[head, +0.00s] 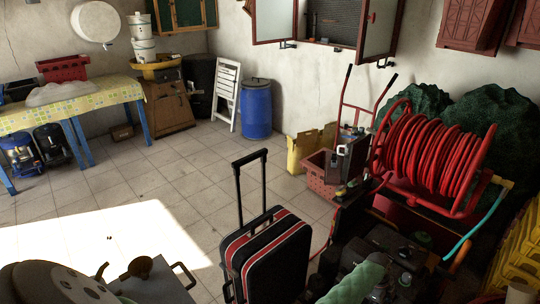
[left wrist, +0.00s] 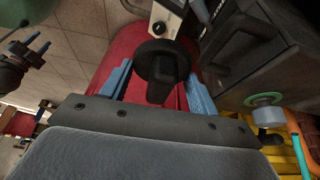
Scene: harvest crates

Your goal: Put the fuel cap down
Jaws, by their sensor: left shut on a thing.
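The fuel cap (left wrist: 160,68) is a black round cap with a raised grip bar. In the left wrist view it sits between the two blue fingers of my left gripper (left wrist: 158,88), which is shut on it. A red surface (left wrist: 105,68) shows behind the cap; I cannot tell whether the cap touches it. In the head view, a small dark brown knob-like shape (head: 140,267) shows at the lower left; I cannot tell if it is the same cap.
A black suitcase with red stripes (head: 268,258) stands at front centre. A dark machine (head: 400,258) and a red hose reel (head: 430,150) crowd the right. Yellow crates (head: 520,245) stand at the right edge. The tiled floor (head: 160,180) at centre left is clear.

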